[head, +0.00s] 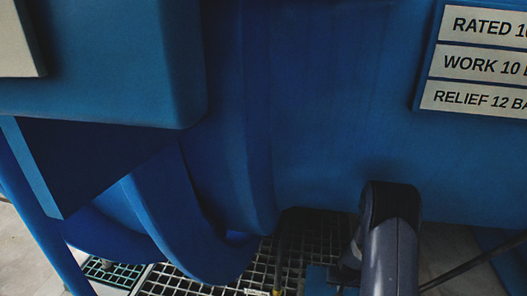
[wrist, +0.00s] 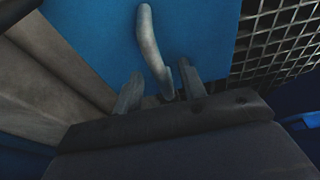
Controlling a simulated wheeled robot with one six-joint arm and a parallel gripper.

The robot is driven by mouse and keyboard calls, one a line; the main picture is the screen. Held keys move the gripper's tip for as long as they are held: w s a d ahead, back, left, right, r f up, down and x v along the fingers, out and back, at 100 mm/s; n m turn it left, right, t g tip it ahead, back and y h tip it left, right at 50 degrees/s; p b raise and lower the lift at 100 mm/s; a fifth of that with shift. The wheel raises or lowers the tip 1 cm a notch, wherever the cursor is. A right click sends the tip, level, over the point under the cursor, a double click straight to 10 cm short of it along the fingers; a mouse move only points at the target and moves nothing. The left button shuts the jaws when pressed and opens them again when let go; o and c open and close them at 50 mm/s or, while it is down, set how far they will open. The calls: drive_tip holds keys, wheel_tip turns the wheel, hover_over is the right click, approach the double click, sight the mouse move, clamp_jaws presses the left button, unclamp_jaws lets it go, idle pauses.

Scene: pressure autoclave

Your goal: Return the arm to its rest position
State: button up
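In the wrist view my gripper (wrist: 160,88) is at the lower middle, with its two grey fingers spread apart. A pale grey curved handle (wrist: 150,45) stands out in front of a blue panel (wrist: 205,35). The handle's lower end shows between the fingers, nearer the right one, with a gap on its left side. I cannot tell whether it touches the right finger. In the head view part of my dark grey arm (head: 390,240) rises at the lower right, in front of the blue vessel. My gripper cannot be made out there.
The large blue autoclave vessel (head: 320,110) fills most of the head view. Rating plates (head: 480,65) are on it at the upper right. A blue box-like part (head: 110,75) juts out at the left. Floor grating (head: 185,283) and a dark cable (head: 475,262) lie low.

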drive_tip(key=b+x, duration=0.1)
drive_tip(key=x, duration=0.3)
drive_tip(key=shift+f, duration=0.2)
wheel_tip(320, 180, up, 3)
drive_tip(key=shift+f+p, duration=0.1)
drive_tip(key=shift+p, duration=1.15)
drive_tip(key=shift+r+p, duration=0.3)
drive_tip(key=shift+p, duration=0.55)
drive_tip(key=shift+r+p, duration=1.35)
drive_tip(key=shift+r, duration=0.4)
